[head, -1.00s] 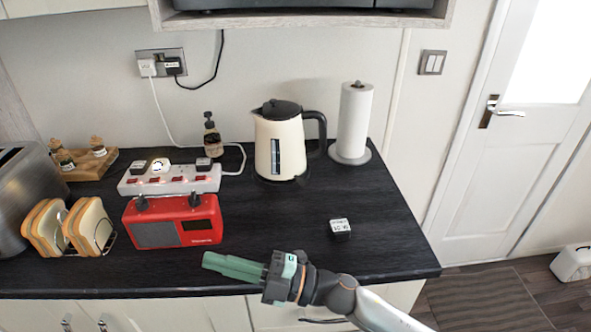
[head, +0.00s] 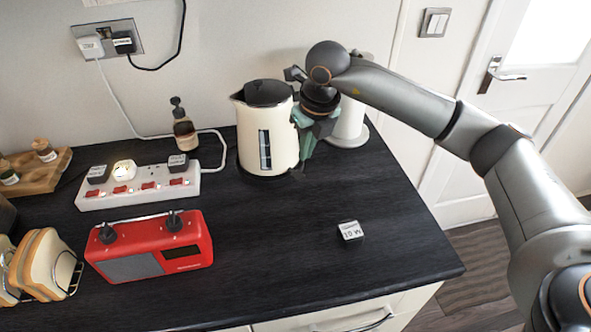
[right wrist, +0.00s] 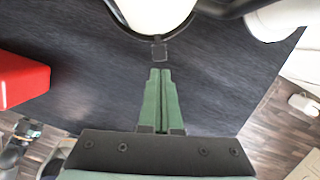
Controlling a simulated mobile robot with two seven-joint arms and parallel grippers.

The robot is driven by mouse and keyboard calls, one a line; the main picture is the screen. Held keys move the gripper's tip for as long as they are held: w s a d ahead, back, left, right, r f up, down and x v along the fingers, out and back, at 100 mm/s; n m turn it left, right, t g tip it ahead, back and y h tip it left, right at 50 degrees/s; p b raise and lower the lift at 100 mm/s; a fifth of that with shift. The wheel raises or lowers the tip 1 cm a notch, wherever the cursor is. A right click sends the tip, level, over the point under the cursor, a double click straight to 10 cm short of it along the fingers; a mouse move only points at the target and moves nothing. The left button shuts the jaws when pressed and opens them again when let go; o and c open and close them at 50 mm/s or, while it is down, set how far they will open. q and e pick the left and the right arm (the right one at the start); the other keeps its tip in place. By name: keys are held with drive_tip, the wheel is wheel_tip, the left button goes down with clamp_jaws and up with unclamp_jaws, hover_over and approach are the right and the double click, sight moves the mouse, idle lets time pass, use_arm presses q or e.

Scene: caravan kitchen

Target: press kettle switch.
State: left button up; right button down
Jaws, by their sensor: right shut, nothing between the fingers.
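The cream kettle (head: 250,135) with a black lid stands upright on the worktop, below the wall. Its handle side is largely hidden by my right gripper (head: 302,160), which points down beside the kettle's right side. In the right wrist view the kettle's base (right wrist: 150,15) is at the top. A small dark switch tab (right wrist: 159,50) sticks out from it. My right gripper's green fingers (right wrist: 159,72) are closed together and empty, with the tips just short of the tab. I cannot tell their height relative to it. My left gripper is not in view.
A paper towel roll (head: 350,122) stands close behind my right gripper. A white power strip (head: 130,190), a red radio (head: 150,250) and a soap bottle (head: 183,128) are to the left. A small white-topped block (head: 350,231) lies in front, with clear worktop around it.

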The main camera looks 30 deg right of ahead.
sight(301, 178)
drive_tip(key=shift+s, duration=0.1)
drive_tip(key=shift+f, duration=0.1)
drive_tip(key=shift+b+x, duration=2.1)
drive_tip(key=shift+x, duration=1.25)
drive_tip(key=shift+f, duration=0.1)
drive_tip(key=shift+f+b, duration=0.65)
drive_tip(key=shift+f, duration=0.1)
drive_tip(key=shift+r, duration=0.1)
drive_tip(key=shift+s+r, duration=0.25)
drive_tip(key=shift+s, duration=0.5)
drive_tip(key=shift+s+r, duration=0.25)
drive_tip(key=shift+s, duration=0.45)
